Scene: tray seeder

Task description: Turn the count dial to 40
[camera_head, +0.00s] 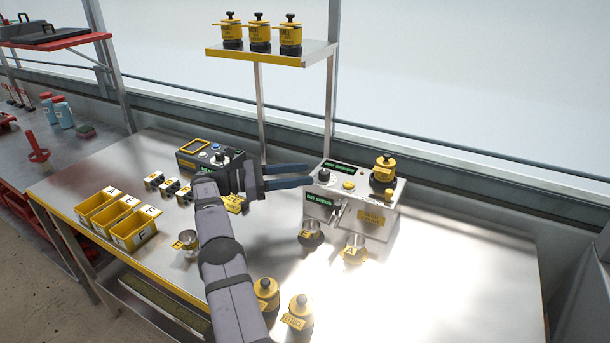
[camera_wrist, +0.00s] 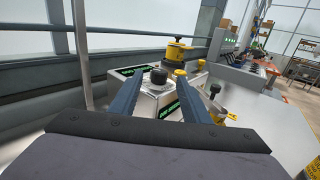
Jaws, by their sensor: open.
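The seeder (camera_head: 362,212) is a pale metal box with green displays. A black dial (camera_head: 323,175) is on its top left; I cannot read its setting or be sure it is the count dial. My gripper (camera_head: 309,173) is open, its two blue fingers pointing right, with tips just left of the dial. In the wrist view the dial (camera_wrist: 158,76) shows between the open fingertips (camera_wrist: 159,80); I cannot tell whether they touch it. A yellow button (camera_head: 349,185) is right of the dial.
A yellow-and-black jar (camera_head: 384,168) stands on the seeder's right. Labelled cups (camera_head: 354,249) stand before it. A dark box (camera_head: 190,163) with knobs is behind my wrist. Yellow bins (camera_head: 133,229) are at left. A shelf (camera_head: 270,53) with jars is above. The table's right side is clear.

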